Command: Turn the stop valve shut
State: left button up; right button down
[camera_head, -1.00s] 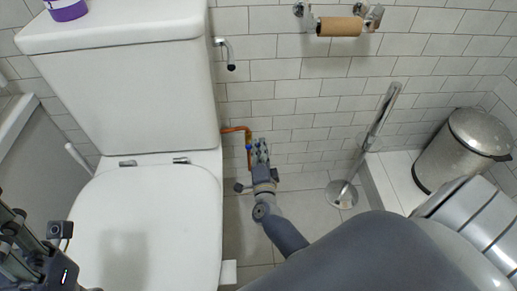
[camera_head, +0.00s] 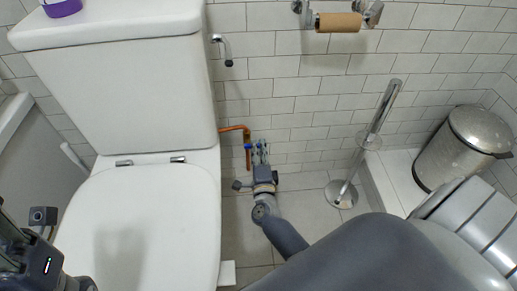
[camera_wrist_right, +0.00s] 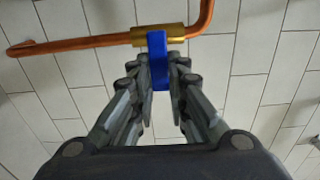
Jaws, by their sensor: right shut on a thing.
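The stop valve is a brass body (camera_wrist_right: 158,34) on a copper pipe with a blue handle (camera_wrist_right: 157,62), seen in the right wrist view. In the head view the blue handle (camera_head: 248,147) shows small beside the toilet, near the wall. My right gripper (camera_head: 260,150) reaches down to it; in the right wrist view its two fingers (camera_wrist_right: 160,80) close on the blue handle from both sides. The handle hangs away from the brass body, roughly across the pipe run. My left gripper (camera_head: 35,245) is at the lower left edge, partly cut off, and its fingers cannot be made out.
The white toilet (camera_head: 140,215) stands close to the left of the valve. The copper pipe (camera_head: 234,128) runs along the tiled wall. A chrome brush stand (camera_head: 375,130) and a metal bin (camera_head: 462,150) are to the right. Some floor between is free.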

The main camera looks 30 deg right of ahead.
jog(key=c, duration=1.6)
grip_release()
jog(key=shift+f, duration=0.1)
jog(key=shift+o, duration=0.2)
jog(key=v, duration=1.2)
jog(key=shift+s+a, duration=0.1)
